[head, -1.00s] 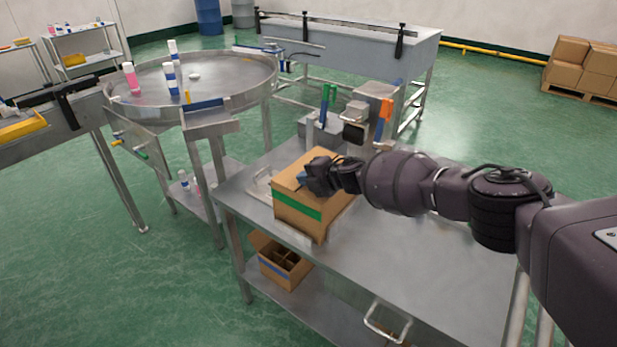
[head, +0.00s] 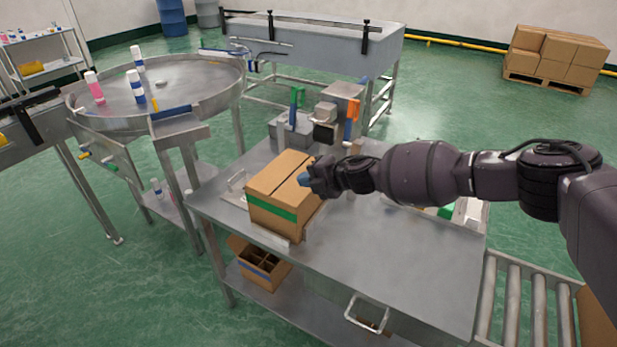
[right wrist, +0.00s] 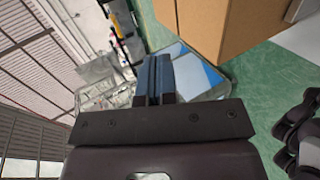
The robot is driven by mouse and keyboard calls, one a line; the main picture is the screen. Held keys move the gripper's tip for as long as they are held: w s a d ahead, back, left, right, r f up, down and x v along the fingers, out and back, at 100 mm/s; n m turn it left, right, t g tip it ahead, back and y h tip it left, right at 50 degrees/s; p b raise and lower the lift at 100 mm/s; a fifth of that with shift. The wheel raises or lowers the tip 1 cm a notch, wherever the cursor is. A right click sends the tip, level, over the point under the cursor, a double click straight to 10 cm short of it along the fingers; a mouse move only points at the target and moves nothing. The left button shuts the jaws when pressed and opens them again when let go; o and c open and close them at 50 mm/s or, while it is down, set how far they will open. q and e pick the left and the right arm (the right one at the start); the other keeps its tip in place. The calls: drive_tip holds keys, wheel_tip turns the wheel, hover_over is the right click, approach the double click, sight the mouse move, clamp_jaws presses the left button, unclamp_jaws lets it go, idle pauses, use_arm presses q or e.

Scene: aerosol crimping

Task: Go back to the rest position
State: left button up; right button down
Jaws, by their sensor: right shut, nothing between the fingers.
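My right gripper (head: 307,181) is shut and empty. In the head view it is at the right side of a closed cardboard box (head: 268,180) with a green stripe; I cannot tell whether it touches the box. The box stands on the steel worktable (head: 400,262). In the right wrist view the shut fingers (right wrist: 153,78) show in the middle, with a cardboard surface (right wrist: 235,25) at the upper right. My left gripper is not in view.
A crimping machine (head: 335,108) stands at the back of the worktable. A round steel table (head: 205,97) with several aerosol cans is at the left. A roller conveyor (head: 512,300) is at the lower right. An open divided box (head: 262,270) sits on the lower shelf.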

drive_tip(key=shift+s+d+r, duration=0.15)
drive_tip(key=shift+s+d, duration=0.1)
idle(0.4)
